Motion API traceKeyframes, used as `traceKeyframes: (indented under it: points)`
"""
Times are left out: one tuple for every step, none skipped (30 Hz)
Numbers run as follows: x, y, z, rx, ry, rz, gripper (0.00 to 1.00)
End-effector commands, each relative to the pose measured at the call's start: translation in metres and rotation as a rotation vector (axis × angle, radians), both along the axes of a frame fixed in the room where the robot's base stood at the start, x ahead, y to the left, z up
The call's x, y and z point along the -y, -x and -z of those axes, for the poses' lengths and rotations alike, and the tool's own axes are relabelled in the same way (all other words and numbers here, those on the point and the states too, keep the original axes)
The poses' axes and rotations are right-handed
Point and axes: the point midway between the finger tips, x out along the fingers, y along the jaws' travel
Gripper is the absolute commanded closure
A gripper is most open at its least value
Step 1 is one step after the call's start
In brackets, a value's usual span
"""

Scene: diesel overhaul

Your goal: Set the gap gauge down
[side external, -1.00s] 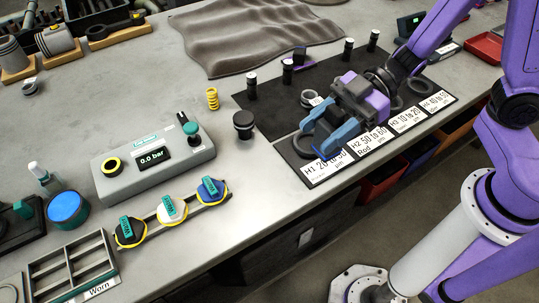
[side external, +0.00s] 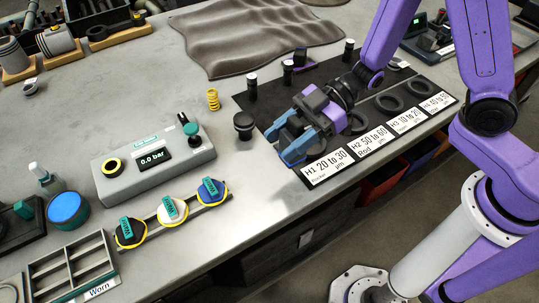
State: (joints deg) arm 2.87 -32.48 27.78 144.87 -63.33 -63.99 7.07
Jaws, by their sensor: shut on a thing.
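My gripper (side external: 280,146) is over the left front corner of the black mat, its blue fingers angled down toward the lower left. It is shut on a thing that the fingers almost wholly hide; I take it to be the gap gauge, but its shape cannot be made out. I cannot tell whether it touches the mat or the table. The fingers are just left of the labelled strip and its H1 card (side external: 328,170).
Several dark rings, such as one ring (side external: 390,103), lie along the strip of cards. Black posts, such as one post (side external: 252,88), stand on the mat. A dark knob (side external: 243,125), a yellow spring (side external: 212,99) and a pressure box (side external: 153,160) stand left of my gripper.

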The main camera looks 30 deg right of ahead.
Motion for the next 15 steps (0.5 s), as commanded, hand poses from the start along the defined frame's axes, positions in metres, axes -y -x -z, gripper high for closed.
traceKeyframes:
  points:
    - [-0.004, -0.004, 0.006, -0.001, -0.001, -0.001, 0.96]
    - [-0.005, -0.006, 0.009, -0.001, -0.001, -0.001, 0.96]
    - [-0.008, -0.009, 0.013, -0.001, -0.001, -0.001, 0.96]
    - [-0.009, -0.011, 0.017, -0.002, -0.001, 0.000, 0.96]
    - [-0.011, -0.012, 0.019, -0.001, -0.002, 0.000, 0.96]
    - [-0.013, -0.015, 0.023, 0.000, -0.002, 0.000, 0.96]
    - [-0.014, -0.016, 0.025, 0.001, -0.002, 0.000, 0.96]
    - [-0.015, -0.018, 0.027, 0.000, -0.002, 0.000, 0.96]
    - [-0.017, -0.019, 0.029, 0.001, -0.003, 0.000, 0.96]
    - [-0.018, -0.020, 0.030, 0.002, -0.003, -0.001, 0.96]
    - [-0.018, -0.021, 0.031, 0.002, -0.003, -0.001, 0.96]
    - [-0.019, -0.021, 0.032, 0.001, -0.003, 0.000, 0.96]
    - [-0.019, -0.022, 0.033, 0.001, -0.002, 0.000, 0.96]
    - [-0.020, -0.022, 0.035, 0.001, -0.002, 0.000, 0.96]
    - [-0.021, -0.024, 0.037, 0.001, -0.002, 0.000, 0.96]
